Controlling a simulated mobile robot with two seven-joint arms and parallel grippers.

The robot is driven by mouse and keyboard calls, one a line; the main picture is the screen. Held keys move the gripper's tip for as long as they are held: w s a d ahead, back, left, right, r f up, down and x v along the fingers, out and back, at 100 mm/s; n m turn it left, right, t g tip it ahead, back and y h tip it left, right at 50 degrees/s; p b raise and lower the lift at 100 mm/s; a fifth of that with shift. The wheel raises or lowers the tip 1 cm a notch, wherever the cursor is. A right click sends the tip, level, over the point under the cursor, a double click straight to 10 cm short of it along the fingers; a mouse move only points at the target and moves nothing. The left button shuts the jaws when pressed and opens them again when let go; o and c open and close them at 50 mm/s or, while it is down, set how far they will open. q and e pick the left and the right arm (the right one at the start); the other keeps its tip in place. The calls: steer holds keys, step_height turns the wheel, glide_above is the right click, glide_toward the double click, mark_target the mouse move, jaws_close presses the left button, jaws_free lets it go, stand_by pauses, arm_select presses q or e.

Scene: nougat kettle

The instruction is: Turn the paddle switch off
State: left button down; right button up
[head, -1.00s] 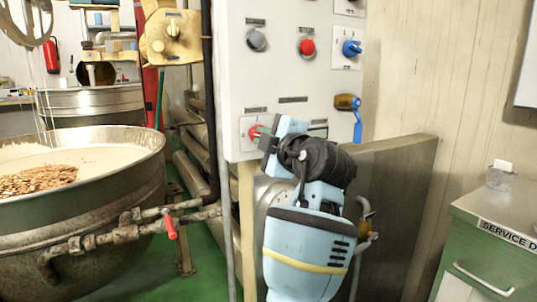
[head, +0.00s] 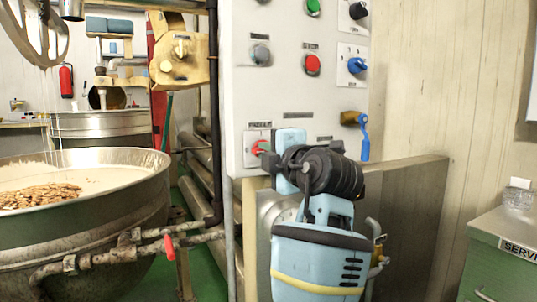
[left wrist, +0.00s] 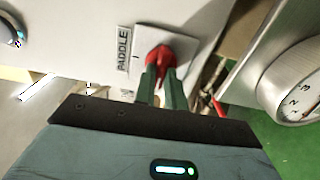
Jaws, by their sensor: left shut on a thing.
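The paddle switch is a red knob (head: 258,147) on a white plate at the lower left of the grey control panel (head: 290,100). In the left wrist view the red knob (left wrist: 160,50) sits beside a label reading PADDLE (left wrist: 123,48). My left gripper (left wrist: 162,78) has its green fingers shut on the knob. In the head view the left gripper (head: 264,149) reaches the knob from the right, and its blue body hides part of the plate. Which mark the knob points to cannot be told. My right gripper is not in view.
Above are a red button (head: 312,64), a grey button (head: 260,54) and a blue knob (head: 356,65). A blue-handled valve (head: 363,135) is on the panel's right. A large kettle (head: 110,215) stands left. A green cabinet (head: 505,255) stands right.

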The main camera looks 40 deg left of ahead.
arm_select(q)
steer(key=c, duration=1.5)
jaws_free()
steer(key=shift+o, duration=0.2)
steer(key=shift+d, duration=0.1)
steer(key=v, duration=0.7)
steer(key=shift+s+d+p, duration=0.15)
steer(key=shift+d+p, duration=0.15)
steer(key=shift+f, duration=0.1)
